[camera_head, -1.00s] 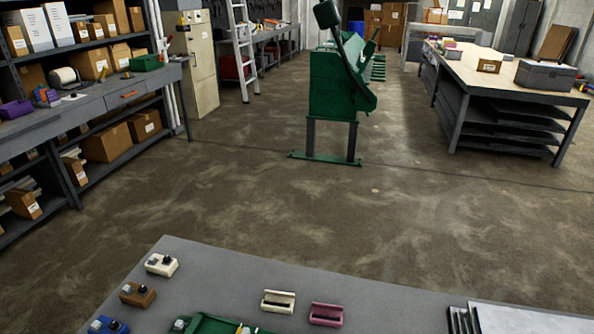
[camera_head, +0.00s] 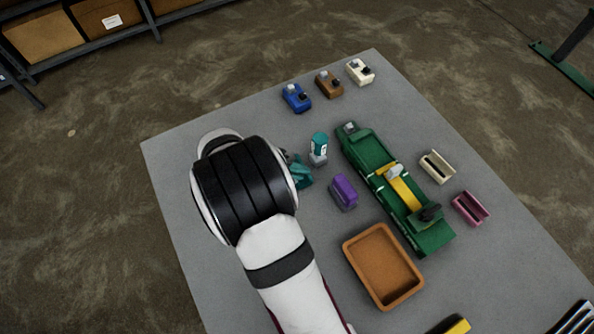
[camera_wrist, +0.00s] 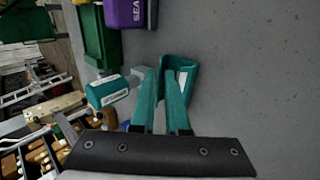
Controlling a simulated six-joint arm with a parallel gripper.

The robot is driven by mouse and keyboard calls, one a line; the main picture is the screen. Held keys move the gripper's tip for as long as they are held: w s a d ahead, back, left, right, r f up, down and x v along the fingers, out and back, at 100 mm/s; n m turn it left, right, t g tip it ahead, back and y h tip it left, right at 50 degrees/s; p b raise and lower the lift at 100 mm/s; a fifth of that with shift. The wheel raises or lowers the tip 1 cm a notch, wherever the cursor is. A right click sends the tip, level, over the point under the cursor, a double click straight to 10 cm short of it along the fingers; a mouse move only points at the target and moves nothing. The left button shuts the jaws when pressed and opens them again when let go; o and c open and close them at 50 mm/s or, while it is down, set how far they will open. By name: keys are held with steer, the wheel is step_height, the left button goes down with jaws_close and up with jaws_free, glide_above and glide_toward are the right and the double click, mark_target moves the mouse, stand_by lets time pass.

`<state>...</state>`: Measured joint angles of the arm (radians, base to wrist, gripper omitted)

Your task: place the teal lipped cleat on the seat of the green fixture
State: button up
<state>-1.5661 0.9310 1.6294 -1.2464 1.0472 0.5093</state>
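The teal lipped cleat (camera_wrist: 187,66) is at the fingertips of my gripper (camera_wrist: 163,80) in the wrist view. The teal fingers have a narrow gap between them, and their colour blends with the cleat, so I cannot tell whether they grip it. In the head view my gripper (camera_head: 300,172) shows as a teal patch beside my white and black wrist, which hides much of it. The green fixture (camera_head: 372,152) lies to the right of my gripper, long and low, with a yellow strip and grey and black parts along it. It is partly seen in the wrist view (camera_wrist: 94,38).
A teal-and-grey bottle-like item (camera_head: 319,147) and a purple block (camera_head: 343,192) stand between my gripper and the fixture. An orange-brown tray (camera_head: 352,254) lies in front. Cream (camera_head: 437,166) and pink (camera_head: 470,208) channel pieces lie right of the fixture. Blue (camera_head: 296,97), brown and white blocks line the back.

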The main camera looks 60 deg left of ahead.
steer(key=shift+x, duration=0.85)
jaws_close()
stand_by(0.8)
